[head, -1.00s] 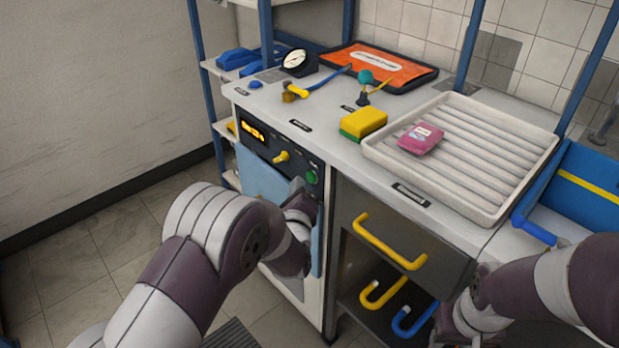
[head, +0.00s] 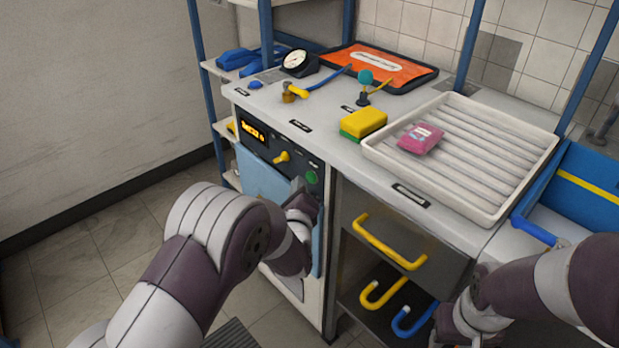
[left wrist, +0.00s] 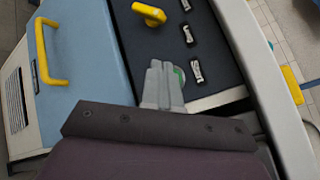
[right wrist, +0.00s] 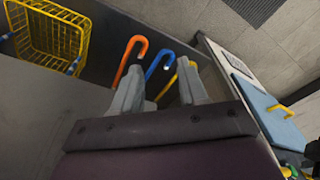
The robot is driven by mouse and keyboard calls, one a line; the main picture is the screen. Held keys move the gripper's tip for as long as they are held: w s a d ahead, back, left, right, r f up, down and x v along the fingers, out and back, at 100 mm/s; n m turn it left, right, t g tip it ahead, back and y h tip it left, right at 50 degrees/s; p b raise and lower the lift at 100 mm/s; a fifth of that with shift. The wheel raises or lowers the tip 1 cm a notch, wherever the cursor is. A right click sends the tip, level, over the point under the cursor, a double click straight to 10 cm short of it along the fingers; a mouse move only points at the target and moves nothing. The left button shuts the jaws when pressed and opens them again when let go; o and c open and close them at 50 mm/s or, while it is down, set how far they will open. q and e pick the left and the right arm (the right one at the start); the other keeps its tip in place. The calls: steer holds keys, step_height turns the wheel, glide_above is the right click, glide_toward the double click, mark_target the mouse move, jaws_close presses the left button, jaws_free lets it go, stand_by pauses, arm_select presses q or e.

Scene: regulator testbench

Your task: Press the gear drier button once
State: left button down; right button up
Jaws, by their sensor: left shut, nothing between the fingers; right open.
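The gear drier is the white front-panel machine with a light blue door (head: 262,185). Its dark control panel carries a lit orange display (head: 254,131), a yellow knob (head: 282,157) and a round green button (head: 311,177). My left gripper (head: 299,186) is shut and empty, close in front of the panel beside the green button. In the left wrist view its closed fingertips (left wrist: 163,68) partly cover the green button (left wrist: 180,75); I cannot tell whether they touch it. My right gripper (right wrist: 160,82) is open and empty, near coloured hooks below the counter.
On the counter are a yellow-green sponge (head: 363,123), a ribbed white tray (head: 480,150) with a pink packet (head: 420,138), and a gauge (head: 297,62). A drawer with a yellow handle (head: 388,243) sits right of the drier. A blue hook (right wrist: 160,66) hangs near my right gripper.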

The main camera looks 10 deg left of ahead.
arm_select(q)
steer(key=shift+w+d, duration=0.2)
steer(key=shift+w, duration=0.1)
steer(key=shift+w+d, duration=0.3)
steer(key=shift+w, duration=0.05)
stand_by(0.7)
stand_by(0.3)
steer(key=shift+s+a+p, duration=0.55)
steer(key=shift+s+p, duration=0.1)
steer(key=shift+s, duration=0.05)
steer(key=shift+s, duration=0.1)
